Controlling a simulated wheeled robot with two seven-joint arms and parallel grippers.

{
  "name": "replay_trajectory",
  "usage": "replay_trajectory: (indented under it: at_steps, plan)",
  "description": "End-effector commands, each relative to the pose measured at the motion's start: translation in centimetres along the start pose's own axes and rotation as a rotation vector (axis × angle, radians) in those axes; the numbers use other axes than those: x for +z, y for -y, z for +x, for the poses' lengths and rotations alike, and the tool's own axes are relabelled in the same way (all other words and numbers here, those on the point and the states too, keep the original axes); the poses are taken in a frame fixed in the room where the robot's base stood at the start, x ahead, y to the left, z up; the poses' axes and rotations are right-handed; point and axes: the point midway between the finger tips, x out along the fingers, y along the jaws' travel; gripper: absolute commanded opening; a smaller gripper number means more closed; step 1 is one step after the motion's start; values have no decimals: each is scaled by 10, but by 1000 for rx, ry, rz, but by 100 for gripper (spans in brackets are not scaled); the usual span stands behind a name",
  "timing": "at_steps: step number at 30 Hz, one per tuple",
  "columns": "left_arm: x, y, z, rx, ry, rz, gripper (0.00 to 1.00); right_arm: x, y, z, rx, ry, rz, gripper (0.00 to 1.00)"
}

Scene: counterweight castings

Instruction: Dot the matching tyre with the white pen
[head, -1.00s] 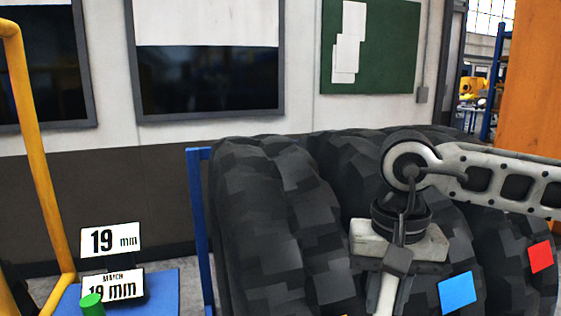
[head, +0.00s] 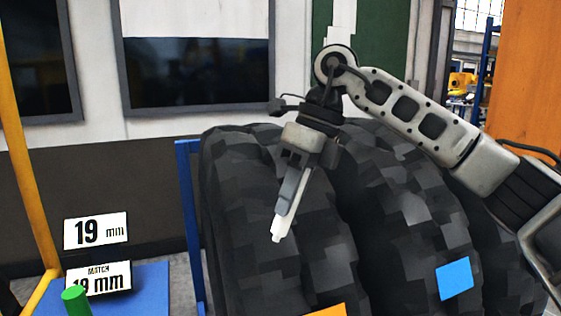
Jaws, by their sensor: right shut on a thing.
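My right gripper (head: 296,163) is shut on the white pen (head: 282,222), which hangs tilted with its tip down to the left. The pen is in front of the left part of a row of large black tyres (head: 400,215); I cannot tell whether its tip touches the tread. A blue patch (head: 455,279) is on a tyre to the right, and an orange patch (head: 325,311) shows at the bottom edge. A sign (head: 96,231) reads "19 mm", and a card (head: 99,279) below it reads "MATCH 19 mm". My left gripper is out of view.
A blue stand (head: 151,290) carries the card, with a green cylinder (head: 76,300) in front of it. A yellow post (head: 30,150) rises at the left. A blue rack upright (head: 190,220) stands beside the tyres.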

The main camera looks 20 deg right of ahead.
Motion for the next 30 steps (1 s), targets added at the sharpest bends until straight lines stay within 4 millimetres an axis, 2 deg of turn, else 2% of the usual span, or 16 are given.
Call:
replay_trajectory:
  at_steps: [3,9,15,21,30]
  plan:
    - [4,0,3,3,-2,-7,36,10,1,-9,-47,139,324,8]
    - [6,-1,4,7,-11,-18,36,27,1,-28,-157,386,834,8]
    - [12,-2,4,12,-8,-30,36,38,2,-43,-270,583,1205,8]
    - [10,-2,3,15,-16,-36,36,42,4,-50,-330,672,1368,8]
    - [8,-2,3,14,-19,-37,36,41,5,-51,-334,676,1382,8]
